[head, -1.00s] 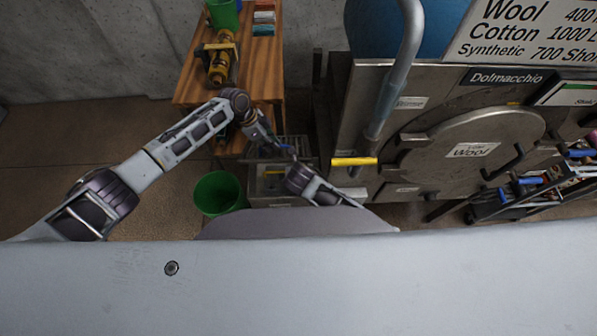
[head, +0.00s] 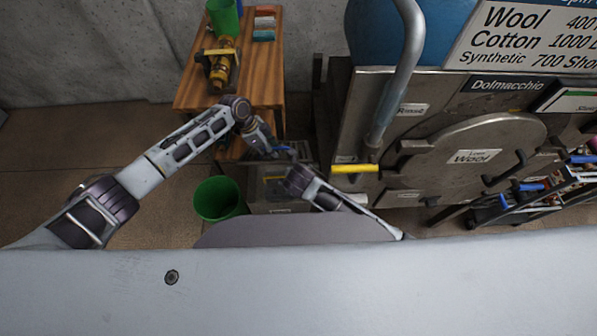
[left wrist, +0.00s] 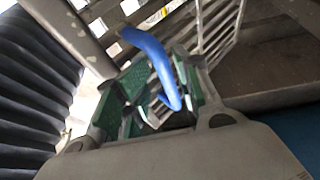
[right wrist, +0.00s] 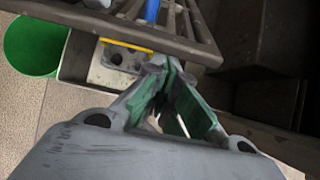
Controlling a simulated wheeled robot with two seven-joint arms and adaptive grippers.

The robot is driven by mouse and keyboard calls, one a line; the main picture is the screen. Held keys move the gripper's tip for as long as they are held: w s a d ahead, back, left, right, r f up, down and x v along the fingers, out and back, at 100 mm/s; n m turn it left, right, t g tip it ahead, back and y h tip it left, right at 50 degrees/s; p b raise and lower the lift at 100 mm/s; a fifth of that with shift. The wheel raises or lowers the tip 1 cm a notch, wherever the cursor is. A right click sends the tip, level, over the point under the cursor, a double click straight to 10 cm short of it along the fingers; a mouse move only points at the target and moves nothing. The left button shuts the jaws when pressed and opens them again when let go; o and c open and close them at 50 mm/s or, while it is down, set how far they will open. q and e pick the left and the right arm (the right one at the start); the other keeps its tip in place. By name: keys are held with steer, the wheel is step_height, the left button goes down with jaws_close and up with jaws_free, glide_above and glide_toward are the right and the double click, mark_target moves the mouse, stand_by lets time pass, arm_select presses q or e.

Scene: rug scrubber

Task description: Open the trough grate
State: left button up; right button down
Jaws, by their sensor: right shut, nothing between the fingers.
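The trough grate (head: 297,149), a metal slatted lid, lies over the trough (head: 262,190); it shows closer in the right wrist view (right wrist: 190,42). Its blue handle (left wrist: 150,48) is a curved bar; part of it shows in the right wrist view (right wrist: 152,10). My left gripper (head: 274,147) is at the handle. In the left wrist view its green-padded fingers (left wrist: 158,95) stand apart, with the handle's end between them; contact is unclear. My right gripper (right wrist: 164,75) is shut and empty beside the grate's near edge; the head view hides its fingertips.
A green bucket (head: 220,199) stands on the floor left of the trough. A wooden bench (head: 258,75) is behind it. A large metal machine with a round door (head: 470,160) and a yellow-gripped lever (head: 354,168) stands close on the right.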

arm_select(q)
steer(key=shift+v, duration=0.9)
steer(key=v, duration=1)
steer(key=shift+w, duration=0.1)
